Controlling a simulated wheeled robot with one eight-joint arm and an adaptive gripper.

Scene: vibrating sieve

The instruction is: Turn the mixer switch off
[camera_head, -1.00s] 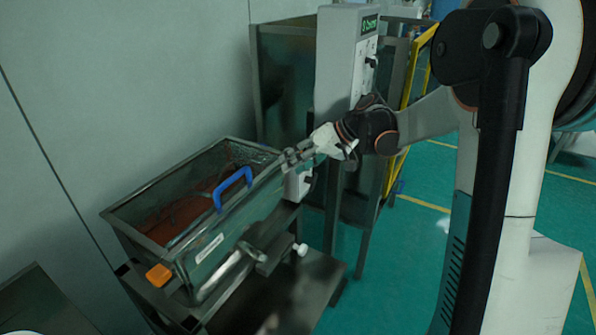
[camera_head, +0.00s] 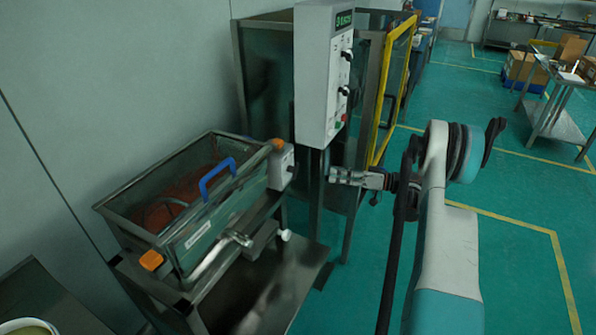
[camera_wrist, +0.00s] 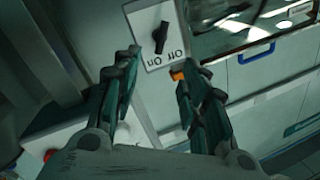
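The mixer is a metal, glass-sided trough (camera_head: 205,245) with a blue handle (camera_head: 218,178) and reddish material inside. Its switch box (camera_head: 282,168) is a small pale box at the trough's right end. In the wrist view the switch plate (camera_wrist: 160,62) carries a black knob (camera_wrist: 160,36), standing near upright with a slight tilt, and upside-down On and Off labels. My gripper (camera_head: 338,176) is to the right of the switch box, apart from it. In the wrist view its two fingers (camera_wrist: 157,62) are spread, empty, below the knob.
A white control cabinet (camera_head: 312,85) with a green display and several knobs stands above and behind my gripper. A yellow-framed guard (camera_head: 397,85) is behind it. A metal shelf (camera_head: 295,290) sits below the mixer.

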